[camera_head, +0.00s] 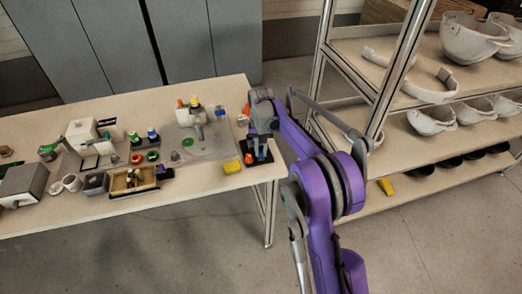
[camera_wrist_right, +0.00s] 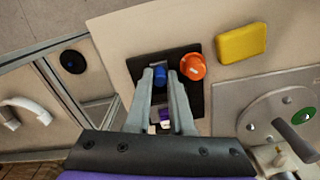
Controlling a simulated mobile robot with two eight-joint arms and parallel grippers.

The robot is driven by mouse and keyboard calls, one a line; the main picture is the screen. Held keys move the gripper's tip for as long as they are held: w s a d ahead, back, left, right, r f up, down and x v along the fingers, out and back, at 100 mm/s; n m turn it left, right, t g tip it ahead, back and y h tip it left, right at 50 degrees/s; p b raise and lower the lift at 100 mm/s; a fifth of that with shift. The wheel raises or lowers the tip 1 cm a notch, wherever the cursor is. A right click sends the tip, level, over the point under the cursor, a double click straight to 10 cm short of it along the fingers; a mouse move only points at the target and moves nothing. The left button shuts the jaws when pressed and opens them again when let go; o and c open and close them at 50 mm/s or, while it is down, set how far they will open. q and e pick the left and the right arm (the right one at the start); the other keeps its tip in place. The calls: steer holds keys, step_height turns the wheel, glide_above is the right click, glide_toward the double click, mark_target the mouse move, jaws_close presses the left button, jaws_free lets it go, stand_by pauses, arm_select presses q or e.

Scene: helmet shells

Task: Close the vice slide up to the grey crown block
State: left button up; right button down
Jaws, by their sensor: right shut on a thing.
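My right gripper (camera_head: 259,152) reaches down over a small black base plate (camera_wrist_right: 138,68) at the table's right end. In the right wrist view its two fingers (camera_wrist_right: 160,76) are close together, with a blue upright knob (camera_wrist_right: 159,68) between the tips; I take this as the vice slide's handle. A round orange part (camera_wrist_right: 193,66) stands on the plate beside the right finger. A small white and purple piece (camera_wrist_right: 165,117) shows between the fingers lower down. I cannot pick out the grey crown block for certain; the fingers cover part of the plate. My left gripper is not in view.
A yellow block (camera_head: 232,167) lies beside the black plate. A grey plate (camera_head: 215,150) with a green disc and upright fittings is left of it. Bins, cups and tools crowd the table's left. A shelf rack (camera_head: 385,70) with helmet shells stands at right.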

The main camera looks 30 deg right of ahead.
steer(key=shift+w+d+r, duration=0.1)
steer(key=shift+w, duration=0.2)
steer(key=shift+w+d, duration=0.1)
steer(key=shift+w, duration=0.35)
steer(key=shift+w+d, duration=0.1)
steer(key=shift+w, duration=0.2)
steer(key=shift+s, duration=0.1)
steer(key=c, duration=1.1)
jaws_free()
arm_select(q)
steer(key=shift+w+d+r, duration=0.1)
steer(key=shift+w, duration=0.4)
arm_select(e)
steer(key=shift+o, duration=0.2)
arm_select(q)
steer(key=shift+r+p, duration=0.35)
steer(key=shift+p, duration=0.05)
arm_select(e)
step_height(320, 180, up, 11)
